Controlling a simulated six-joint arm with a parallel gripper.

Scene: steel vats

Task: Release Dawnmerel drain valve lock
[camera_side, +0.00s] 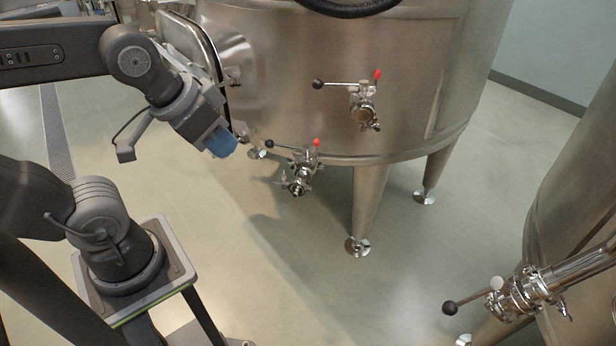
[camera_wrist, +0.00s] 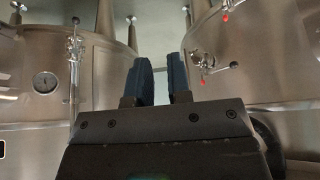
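No readable label shows which vat or valve is Dawnmerel. A lower drain valve (camera_side: 301,172) hangs below the steel vat's bottom edge, with a black-ball handle (camera_side: 270,143) pointing left and a red tab (camera_side: 316,142) on top. An upper valve (camera_side: 363,108) on the vat's front also has a black-ball handle (camera_side: 318,84) and red tab (camera_side: 377,74). My gripper (camera_side: 222,143) is left of both, its blue fingers apart from both handles. In the wrist view its two fingers (camera_wrist: 160,65) stand apart with nothing between them. Two red-tabbed valves appear right of them, upside down.
The steel vat (camera_side: 290,60) stands on legs (camera_side: 368,205) over open floor. Another vat at the right edge carries a valve (camera_side: 515,295) with a black ball and white knob. The wrist view shows a vat with a round gauge (camera_wrist: 45,83) on the left.

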